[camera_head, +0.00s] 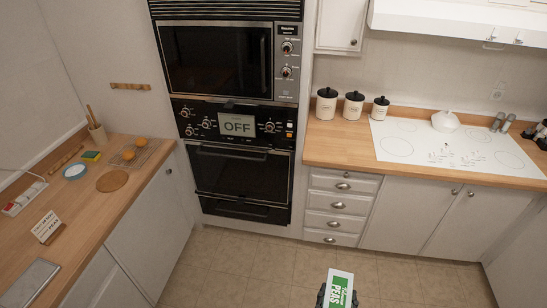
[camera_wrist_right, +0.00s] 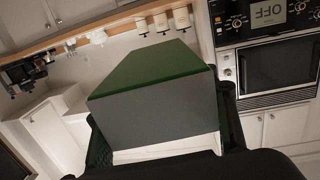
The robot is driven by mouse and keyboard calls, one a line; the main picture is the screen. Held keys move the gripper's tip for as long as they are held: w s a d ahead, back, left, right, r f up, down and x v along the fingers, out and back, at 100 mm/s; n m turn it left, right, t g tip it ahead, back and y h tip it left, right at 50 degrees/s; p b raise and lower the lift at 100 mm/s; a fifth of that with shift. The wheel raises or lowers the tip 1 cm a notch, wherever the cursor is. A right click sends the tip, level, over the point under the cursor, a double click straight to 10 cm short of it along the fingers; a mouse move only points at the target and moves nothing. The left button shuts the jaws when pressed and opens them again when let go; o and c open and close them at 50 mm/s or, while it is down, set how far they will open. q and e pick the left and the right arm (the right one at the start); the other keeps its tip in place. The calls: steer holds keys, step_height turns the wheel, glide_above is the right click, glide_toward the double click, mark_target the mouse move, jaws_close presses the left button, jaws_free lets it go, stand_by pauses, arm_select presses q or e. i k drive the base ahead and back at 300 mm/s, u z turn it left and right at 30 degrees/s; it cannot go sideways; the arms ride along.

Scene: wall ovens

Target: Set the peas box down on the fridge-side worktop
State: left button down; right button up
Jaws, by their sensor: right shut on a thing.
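The peas box (camera_head: 340,287), white and green with "PEAS" printed on it, is at the bottom edge of the head view, above the floor. My right gripper (camera_head: 338,298) is shut on it, with a dark finger on each side. In the right wrist view the box (camera_wrist_right: 155,110) fills the middle, showing a green face and a shaded grey face. No fridge shows, so I cannot tell which worktop is the fridge-side one: a wooden worktop (camera_head: 112,208) runs along the left, and another wooden worktop (camera_head: 340,147) is at the right. My left gripper is not in view.
The left worktop holds a small sign (camera_head: 46,227), a grey slab (camera_head: 30,283), a blue-rimmed round thing (camera_head: 75,171), a round board (camera_head: 112,181) and a rack (camera_head: 133,155). Canisters (camera_head: 354,105) and a white hob (camera_head: 455,150) occupy the right worktop. The ovens (camera_head: 240,150) stand between.

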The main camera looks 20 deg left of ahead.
mark_target(95, 206)
steer(key=i, duration=1.25)
steer(key=u, duration=1.65)
steer(key=i, duration=1.3)
steer(key=u, duration=2.6)
